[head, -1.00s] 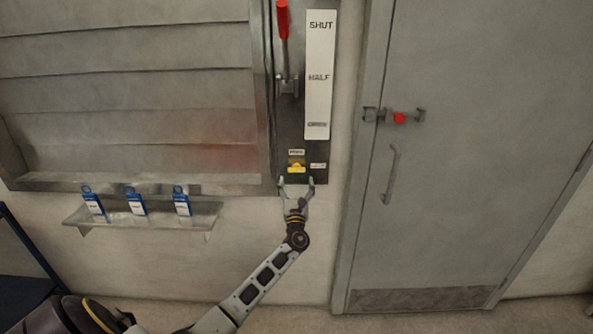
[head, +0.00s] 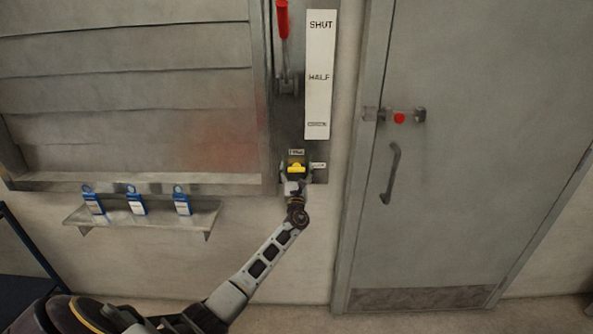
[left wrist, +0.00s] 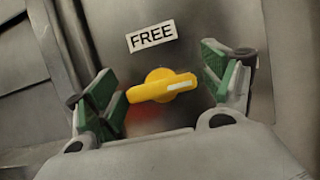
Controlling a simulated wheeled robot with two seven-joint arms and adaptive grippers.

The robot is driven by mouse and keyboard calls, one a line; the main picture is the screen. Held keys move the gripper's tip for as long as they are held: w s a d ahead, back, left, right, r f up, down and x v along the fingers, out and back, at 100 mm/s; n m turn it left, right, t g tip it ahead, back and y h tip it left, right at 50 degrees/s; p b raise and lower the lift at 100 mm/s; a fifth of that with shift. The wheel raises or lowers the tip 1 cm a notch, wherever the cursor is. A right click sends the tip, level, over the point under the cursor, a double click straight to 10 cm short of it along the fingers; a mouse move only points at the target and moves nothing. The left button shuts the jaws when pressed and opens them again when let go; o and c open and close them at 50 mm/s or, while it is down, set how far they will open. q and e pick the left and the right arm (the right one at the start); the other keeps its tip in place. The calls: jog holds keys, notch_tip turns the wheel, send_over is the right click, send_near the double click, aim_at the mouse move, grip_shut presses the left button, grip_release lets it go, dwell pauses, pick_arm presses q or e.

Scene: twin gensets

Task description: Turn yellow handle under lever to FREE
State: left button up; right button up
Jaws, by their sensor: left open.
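The yellow handle (head: 297,168) sits low on the dark plate below the red-handled lever (head: 283,22). In the left wrist view the yellow handle (left wrist: 162,86) lies nearly level, tilted up to the right, with a white mark at its right end. A FREE label (left wrist: 151,36) is above it; in the head view this label (head: 296,152) is small, and another label (head: 319,165) is to the right. My left gripper (left wrist: 160,88) is open, its green-padded fingers on either side of the handle, with gaps visible. It also shows in the head view (head: 296,172). My right gripper is not seen.
A scale plate (head: 319,75) marked SHUT and HALF stands right of the lever. A grey door (head: 470,150) with a red-knobbed latch (head: 399,118) is to the right. A small shelf (head: 150,216) with blue tags (head: 136,200) is at the left, below louvres.

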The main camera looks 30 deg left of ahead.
pick_arm(q)
jog(key=c, duration=1)
jog(key=shift+c, duration=0.2)
